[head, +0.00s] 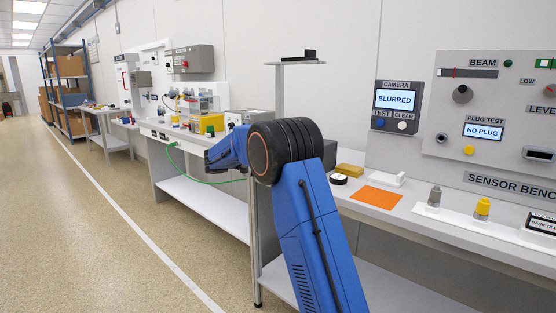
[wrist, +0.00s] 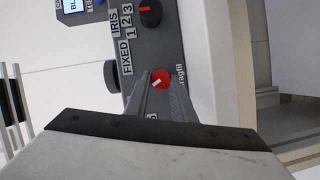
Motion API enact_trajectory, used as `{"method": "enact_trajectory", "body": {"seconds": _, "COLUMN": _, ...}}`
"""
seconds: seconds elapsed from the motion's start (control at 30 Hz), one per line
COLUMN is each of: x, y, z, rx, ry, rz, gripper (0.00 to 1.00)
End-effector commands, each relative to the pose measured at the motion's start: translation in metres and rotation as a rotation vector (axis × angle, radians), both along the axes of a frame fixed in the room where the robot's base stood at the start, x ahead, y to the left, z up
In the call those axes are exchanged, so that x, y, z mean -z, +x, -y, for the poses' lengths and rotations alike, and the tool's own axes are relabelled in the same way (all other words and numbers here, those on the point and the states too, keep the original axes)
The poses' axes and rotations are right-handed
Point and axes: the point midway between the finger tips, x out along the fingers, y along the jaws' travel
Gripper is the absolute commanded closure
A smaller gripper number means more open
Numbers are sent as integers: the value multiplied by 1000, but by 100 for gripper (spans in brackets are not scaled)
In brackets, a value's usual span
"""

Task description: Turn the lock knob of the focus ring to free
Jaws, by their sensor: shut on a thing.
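In the wrist view the lock knob (wrist: 161,79) is a small round red knob with a white pointer mark, on a dark grey panel (wrist: 171,38). My gripper (wrist: 160,82) is at the knob, with one finger on each side of it, shut on it. The pointer mark is slanted. A "FIXED" label (wrist: 126,62) stands to the upper left of the knob; a label to its right is too blurred to read. A dark round part (wrist: 104,78) sits left of the panel, possibly the focus ring. In the head view my arm hides the gripper and knob.
Above the lock knob is a black knob (wrist: 149,12) with a red mark, beside "IRIS 1 2 3". In the head view a camera screen (head: 394,99) reads "BLURRED". An orange mat (head: 366,197) lies on the bench beside my arm. The floor at left is clear.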

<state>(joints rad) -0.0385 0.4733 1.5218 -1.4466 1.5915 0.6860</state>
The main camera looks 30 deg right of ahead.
Motion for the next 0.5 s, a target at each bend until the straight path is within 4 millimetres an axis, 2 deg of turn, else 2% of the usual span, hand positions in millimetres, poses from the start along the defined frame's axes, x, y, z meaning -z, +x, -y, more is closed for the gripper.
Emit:
{"method": "enact_trajectory", "body": {"seconds": 0.2, "x": 3, "y": 1, "z": -1, "rx": -1, "ry": -50, "rz": -142, "gripper": 100}}
{"method": "enact_trajectory", "body": {"seconds": 0.5, "x": 4, "y": 1, "z": -1, "rx": -1, "ry": -90, "rz": -251, "gripper": 100}}
